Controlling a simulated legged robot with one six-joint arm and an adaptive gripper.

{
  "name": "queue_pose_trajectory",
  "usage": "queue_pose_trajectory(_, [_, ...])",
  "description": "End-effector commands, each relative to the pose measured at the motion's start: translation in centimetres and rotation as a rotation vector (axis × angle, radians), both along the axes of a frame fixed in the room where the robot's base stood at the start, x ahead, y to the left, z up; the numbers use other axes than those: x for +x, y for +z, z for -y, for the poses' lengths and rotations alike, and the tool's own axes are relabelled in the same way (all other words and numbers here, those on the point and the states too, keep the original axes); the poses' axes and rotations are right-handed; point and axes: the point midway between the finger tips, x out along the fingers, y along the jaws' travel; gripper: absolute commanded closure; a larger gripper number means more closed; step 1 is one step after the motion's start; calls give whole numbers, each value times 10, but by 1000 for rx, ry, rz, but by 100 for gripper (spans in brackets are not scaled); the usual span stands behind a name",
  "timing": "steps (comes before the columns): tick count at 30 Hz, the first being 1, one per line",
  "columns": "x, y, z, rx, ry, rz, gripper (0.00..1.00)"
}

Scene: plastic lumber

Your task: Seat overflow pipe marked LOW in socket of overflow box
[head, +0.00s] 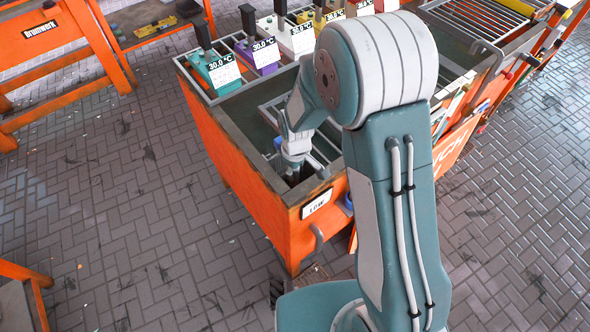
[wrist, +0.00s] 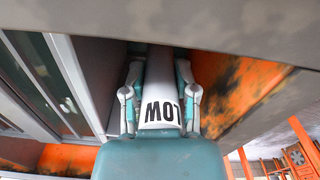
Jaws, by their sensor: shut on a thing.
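My gripper (wrist: 159,74) is shut on the overflow pipe (wrist: 159,110), with one finger on each side of it. In the head view my gripper (head: 294,158) reaches down inside the near end of the orange tank, close behind the wall with the LOW plate (head: 317,203). A dark opening lies just below it there. The pipe's far end, the socket and the overflow box are hidden or too small to tell, so I cannot tell whether the pipe is in the socket.
The orange tank (head: 236,160) has a grey rim close around my gripper. Grey rack bars (wrist: 70,80) lie left in the wrist view, and an orange wall (wrist: 240,88) is close on the right. Several 30.0 °C units (head: 215,70) line the far rim.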

Motion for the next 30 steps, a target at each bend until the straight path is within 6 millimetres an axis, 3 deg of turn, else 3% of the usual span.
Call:
queue_pose_trajectory(3, [0,-1,0,0,-1,0,100])
queue_pose_trajectory(4, [0,-2,0,0,-1,0,58])
queue_pose_trajectory(6, [0,-1,0,1,-1,1,28])
queue_pose_trajectory(20, [1,4,0,1,0,2,28])
queue_pose_trajectory(30, [1,68,1,2,0,6,28])
